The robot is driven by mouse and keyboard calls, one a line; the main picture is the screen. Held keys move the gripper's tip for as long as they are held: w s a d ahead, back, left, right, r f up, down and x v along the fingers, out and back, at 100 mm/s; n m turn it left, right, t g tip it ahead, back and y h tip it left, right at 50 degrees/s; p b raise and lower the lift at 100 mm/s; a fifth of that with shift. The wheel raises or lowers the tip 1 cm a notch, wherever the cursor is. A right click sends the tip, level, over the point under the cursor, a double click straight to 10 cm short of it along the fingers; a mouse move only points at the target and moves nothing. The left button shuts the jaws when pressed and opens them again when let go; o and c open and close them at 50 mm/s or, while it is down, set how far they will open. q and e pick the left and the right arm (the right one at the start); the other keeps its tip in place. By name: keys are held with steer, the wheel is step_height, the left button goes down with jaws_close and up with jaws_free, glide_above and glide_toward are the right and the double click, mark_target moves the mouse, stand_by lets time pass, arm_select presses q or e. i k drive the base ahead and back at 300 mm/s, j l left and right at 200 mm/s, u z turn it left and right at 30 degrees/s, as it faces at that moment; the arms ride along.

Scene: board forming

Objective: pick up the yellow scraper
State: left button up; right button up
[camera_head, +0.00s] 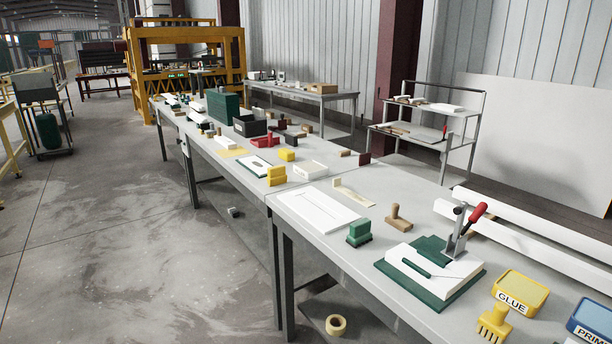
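A yellow tool with a toothed lower edge and a short upright handle, which looks like the yellow scraper (494,324), is near the bottom right of the head view. It is on the grey workbench (345,262), in front of the yellow GLUE tub (520,292). The scraper's lowest part is close to the bottom edge of the picture. Neither of my grippers shows in this view.
A blue-topped PRIMER tub (592,320) is right of the scraper. A green board with a white block and red-handled clamp (466,228) is left of the GLUE tub. A wooden-handled tool (398,218) and green block (358,233) are farther left. Long white beams (540,240) lie behind.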

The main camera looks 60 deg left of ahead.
mark_target(277, 175)
steer(key=u, duration=2.05)
steer(key=i+j+z, duration=0.1)
steer(key=i+j, duration=0.2)
steer(key=i, duration=0.15)
